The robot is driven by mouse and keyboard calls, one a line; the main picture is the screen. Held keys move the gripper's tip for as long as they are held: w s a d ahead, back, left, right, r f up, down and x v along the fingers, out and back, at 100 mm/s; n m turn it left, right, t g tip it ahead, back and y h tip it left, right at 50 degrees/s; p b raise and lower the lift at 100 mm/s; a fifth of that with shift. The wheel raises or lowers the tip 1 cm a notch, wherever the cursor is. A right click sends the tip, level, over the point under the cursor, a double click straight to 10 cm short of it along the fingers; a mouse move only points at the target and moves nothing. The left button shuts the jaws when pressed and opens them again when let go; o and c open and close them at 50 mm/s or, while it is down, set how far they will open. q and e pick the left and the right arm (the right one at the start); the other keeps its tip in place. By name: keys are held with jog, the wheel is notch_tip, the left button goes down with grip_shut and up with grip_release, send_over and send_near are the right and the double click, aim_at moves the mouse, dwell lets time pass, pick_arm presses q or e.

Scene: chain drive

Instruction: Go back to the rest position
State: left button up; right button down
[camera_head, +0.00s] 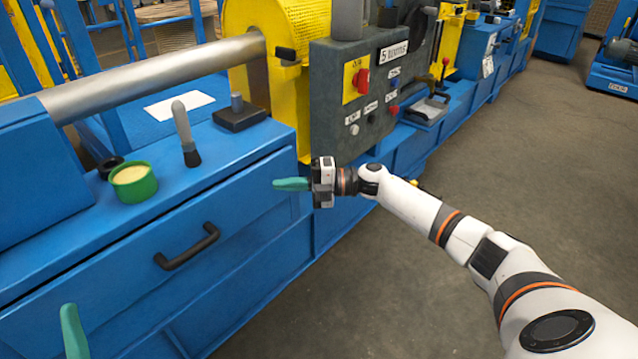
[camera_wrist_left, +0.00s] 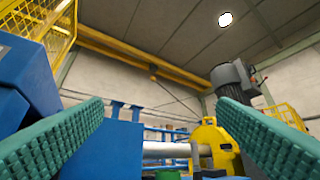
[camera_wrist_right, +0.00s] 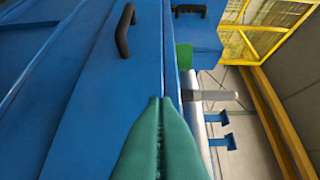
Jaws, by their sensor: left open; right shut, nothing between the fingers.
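My right gripper (camera_head: 290,184) has green fingers and is in front of the blue machine's cabinet, below the grey control panel (camera_head: 352,95). In the right wrist view its two green fingers (camera_wrist_right: 158,110) lie against each other with nothing between them. My left gripper shows in the head view only as one green fingertip (camera_head: 72,330) at the bottom left. In the left wrist view the left gripper's fingers (camera_wrist_left: 150,130) stand wide apart and hold nothing.
The blue cabinet has a drawer with a black handle (camera_head: 187,247). On its top stand a green tub (camera_head: 133,182), a brush (camera_head: 185,133) and a dark block with a pin (camera_head: 240,115). A steel shaft (camera_head: 155,70) runs behind them. The grey floor (camera_head: 500,190) at the right is clear.

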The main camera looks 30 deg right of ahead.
pick_arm(q)
jog(key=w+f+g, duration=0.2)
jog(key=shift+w+d+f+g+y+p, duration=0.1)
jog(key=shift+f+g+y+p, duration=0.2)
jog(key=shift+f+y+p, duration=0.1)
pick_arm(e)
jog(key=v, duration=0.6)
